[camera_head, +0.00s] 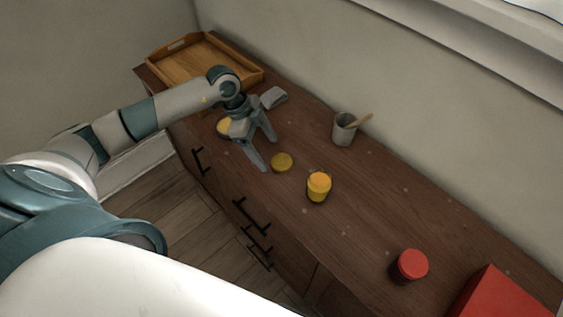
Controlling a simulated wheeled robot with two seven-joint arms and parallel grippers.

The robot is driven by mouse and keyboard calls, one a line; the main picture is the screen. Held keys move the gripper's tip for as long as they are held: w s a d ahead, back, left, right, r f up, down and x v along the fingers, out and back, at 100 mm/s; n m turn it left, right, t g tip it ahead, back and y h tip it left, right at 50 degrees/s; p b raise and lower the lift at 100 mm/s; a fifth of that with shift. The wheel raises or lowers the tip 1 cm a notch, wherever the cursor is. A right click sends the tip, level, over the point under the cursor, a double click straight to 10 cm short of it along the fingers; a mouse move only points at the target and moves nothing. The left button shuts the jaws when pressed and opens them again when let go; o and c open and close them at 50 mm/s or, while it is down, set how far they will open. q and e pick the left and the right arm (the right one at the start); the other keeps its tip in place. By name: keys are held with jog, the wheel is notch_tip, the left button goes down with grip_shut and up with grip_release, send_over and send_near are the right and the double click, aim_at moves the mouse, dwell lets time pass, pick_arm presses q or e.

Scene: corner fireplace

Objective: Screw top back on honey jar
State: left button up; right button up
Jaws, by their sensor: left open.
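A yellow jar (318,196) with an orange-yellow upper part stands upright on the brown wooden cabinet top. A flat, round, dull-yellow piece (283,162), like a lid, lies on the wood to the left of the jar, apart from it. My left gripper (268,154) is open and empty, pointing down, with its fingertips just left of the flat round piece. Another yellow round thing (223,127) is partly hidden behind the gripper. I cannot tell from its shape what it is. My right gripper is not in view.
A wooden tray (170,47) lies at the far left end. A grey cup (342,135) with a wooden utensil stands near the wall. A red-topped jar (411,264) and a red box (497,297) are at the lower right. The wood between the yellow and red jars is clear.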

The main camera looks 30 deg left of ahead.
aim_at(280, 161)
pick_arm(q)
jog(key=shift+w+d+f+b, duration=0.25)
jog(key=shift+d+f+b, duration=0.2)
jog(key=shift+f+b, duration=0.3)
jog(key=shift+w+d+f+b, duration=0.25)
jog(key=shift+d+f+b, duration=0.25)
jog(key=shift+f+b, duration=0.25)
jog(key=shift+w+d+f+b, duration=0.25)
jog(key=shift+d+f+b, duration=0.2)
jog(key=shift+f+b, duration=0.3)
jog(key=shift+r, duration=0.1)
jog(key=c, duration=1.1)
